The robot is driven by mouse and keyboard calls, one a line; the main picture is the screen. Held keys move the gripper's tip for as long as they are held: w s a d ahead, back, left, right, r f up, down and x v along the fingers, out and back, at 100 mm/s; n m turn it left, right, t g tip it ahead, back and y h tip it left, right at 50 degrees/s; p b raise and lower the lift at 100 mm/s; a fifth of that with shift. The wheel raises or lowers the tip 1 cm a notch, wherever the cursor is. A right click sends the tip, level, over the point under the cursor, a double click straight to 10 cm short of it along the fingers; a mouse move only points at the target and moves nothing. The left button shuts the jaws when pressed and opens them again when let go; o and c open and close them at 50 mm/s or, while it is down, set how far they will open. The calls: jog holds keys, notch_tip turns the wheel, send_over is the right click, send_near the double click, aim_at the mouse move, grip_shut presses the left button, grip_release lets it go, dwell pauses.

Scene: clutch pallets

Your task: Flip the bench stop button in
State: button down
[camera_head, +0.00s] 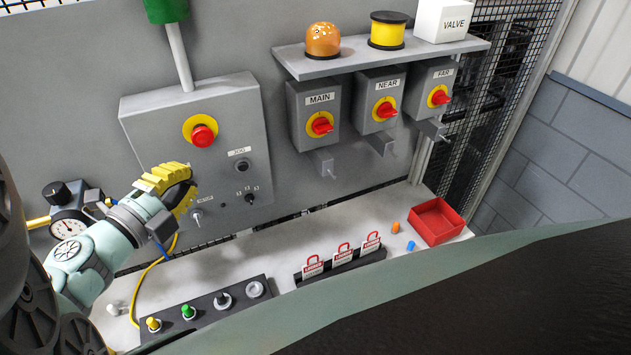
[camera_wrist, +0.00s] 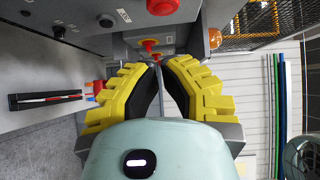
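A red mushroom button with a yellow ring (camera_head: 202,135) is on the grey control box (camera_head: 243,110) in the head view. No label reading "bench stop" is legible. In the wrist view, a large red knob (camera_wrist: 162,6) is cut by the top edge; I cannot tell for certain that it is the same button. My gripper (camera_head: 187,187) is in front of the lower left of the box, below and left of the red button and apart from it. In the wrist view its yellow fingers (camera_wrist: 158,64) curve together, tips almost meeting, with nothing seen between them.
Red rotary switches marked MAIN (camera_head: 320,125), NEAR (camera_head: 385,110) and FAR (camera_head: 439,97) are to the right under a shelf (camera_head: 385,57). A button strip (camera_head: 215,307), a rack of red tags (camera_head: 342,262) and a red bin (camera_head: 437,222) are on the bench. A gauge (camera_head: 68,227) is left of my gripper.

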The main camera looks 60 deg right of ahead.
jog(key=shift+s+a+r+b, duration=0.1)
jog(key=shift+a+b, duration=0.15)
jog(key=shift+a, duration=0.45)
jog(key=shift+s+a+f+b, duration=0.1)
jog(key=shift+s+a+b, duration=0.1)
jog(key=shift+a, duration=0.55)
jog(key=shift+s+a+r+b, duration=0.1)
jog(key=shift+a+b, duration=0.15)
jog(key=shift+a, duration=0.45)
